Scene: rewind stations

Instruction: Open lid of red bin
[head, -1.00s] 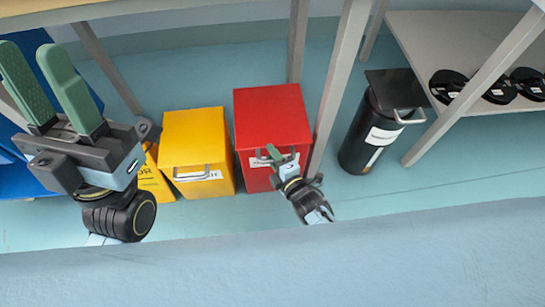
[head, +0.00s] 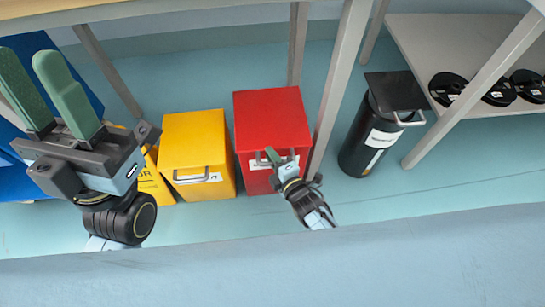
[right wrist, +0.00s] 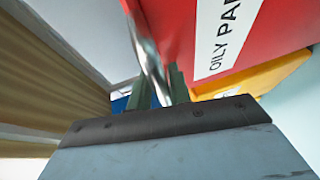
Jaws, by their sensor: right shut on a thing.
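The red bin (head: 270,118) stands on the floor below the table, with its lid lying flat on top. A metal handle and a white label are on its front; in the right wrist view the handle (right wrist: 148,55) runs between the green fingers and the red face (right wrist: 185,30). My right gripper (head: 272,155) is at the front of the bin, shut on the handle; its fingers partly hide the handle and label. My left gripper (head: 45,85) is raised at the left, its two green fingers apart and empty, away from the bin.
A yellow bin (head: 196,145) stands close on the left of the red one. A grey table leg (head: 338,85) rises close on its right. A black bin (head: 375,140) stands further right, beside a shelf (head: 440,45) with black discs. Blue floor lies in front.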

